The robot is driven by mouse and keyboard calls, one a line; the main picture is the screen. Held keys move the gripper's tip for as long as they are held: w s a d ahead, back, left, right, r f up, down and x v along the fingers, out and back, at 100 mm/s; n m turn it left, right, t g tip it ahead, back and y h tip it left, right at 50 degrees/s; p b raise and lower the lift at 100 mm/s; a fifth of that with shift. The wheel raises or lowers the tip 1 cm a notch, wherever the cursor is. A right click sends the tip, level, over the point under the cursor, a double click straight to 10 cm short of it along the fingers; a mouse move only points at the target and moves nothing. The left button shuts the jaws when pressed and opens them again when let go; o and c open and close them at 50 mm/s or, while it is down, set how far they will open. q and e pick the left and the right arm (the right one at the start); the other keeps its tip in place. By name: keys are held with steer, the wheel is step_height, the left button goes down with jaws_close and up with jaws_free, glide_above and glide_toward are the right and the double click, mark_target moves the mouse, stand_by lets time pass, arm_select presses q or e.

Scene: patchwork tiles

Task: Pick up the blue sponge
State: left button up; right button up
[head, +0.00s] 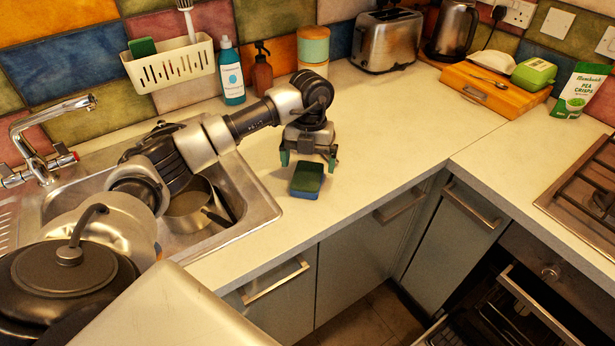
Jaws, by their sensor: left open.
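A blue sponge (306,180) with a dark green top lies on the pale countertop, to the right of the sink. My left gripper (307,163) is over the counter at the sponge's far edge, with its fingers spread and pointing down. The fingers are apart and nothing shows between them. I cannot tell whether they touch the sponge. My right gripper is not in view.
The metal sink (262,205) holds a pot (187,210). A turquoise bottle (231,75), a brown pump bottle (262,72), a toaster (386,40) and a wooden board (495,88) stand along the wall. The counter right of the sponge is clear.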

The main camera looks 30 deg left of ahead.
mark_target(308, 174)
arm_select(q)
steer(key=f, duration=0.2)
steer(key=f+p, duration=0.1)
steer(key=shift+s+f, duration=0.25)
steer(key=shift+f, duration=0.65)
steer(key=c, duration=1.1)
steer(key=shift+o, duration=0.2)
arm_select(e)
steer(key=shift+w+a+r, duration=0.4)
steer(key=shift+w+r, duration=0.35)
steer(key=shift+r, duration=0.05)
arm_select(q)
steer(key=shift+r, duration=0.2)
